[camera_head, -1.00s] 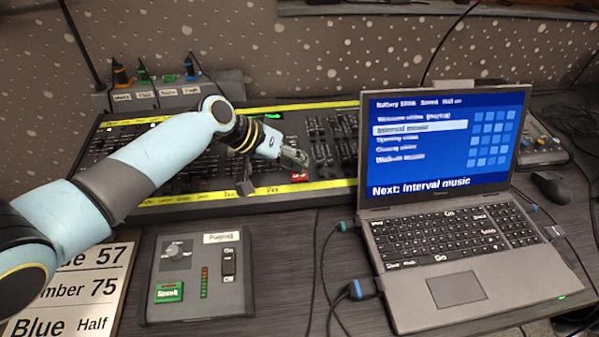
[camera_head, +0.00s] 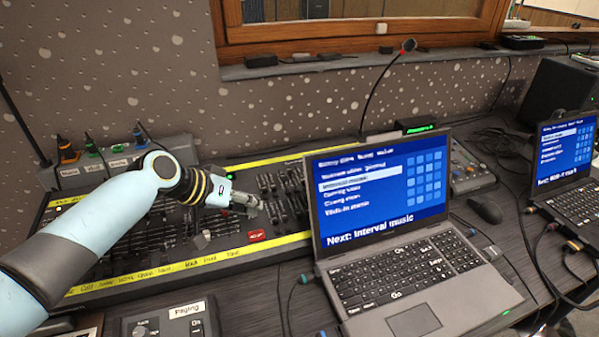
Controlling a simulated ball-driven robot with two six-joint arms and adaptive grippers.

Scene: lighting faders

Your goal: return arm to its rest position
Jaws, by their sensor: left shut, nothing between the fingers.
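My left arm comes in from the left edge in light blue and dark grey. Its left gripper (camera_head: 250,203) is shut and empty, over the lighting fader desk (camera_head: 97,273). The fingertips are just above the desk's faders, up and left of a red button (camera_head: 257,236); I cannot tell whether they touch anything. The desk has rows of dark faders and yellow label strips along its edges. The arm hides part of the desk's left half. My right gripper is not in view.
An open laptop (camera_head: 415,260) stands right of the desk, close to the gripper. A playing box (camera_head: 172,320) is at the bottom left. A gooseneck microphone (camera_head: 384,80), a mouse (camera_head: 485,208) and a second laptop (camera_head: 565,150) are farther right. Cables cross the table's right side.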

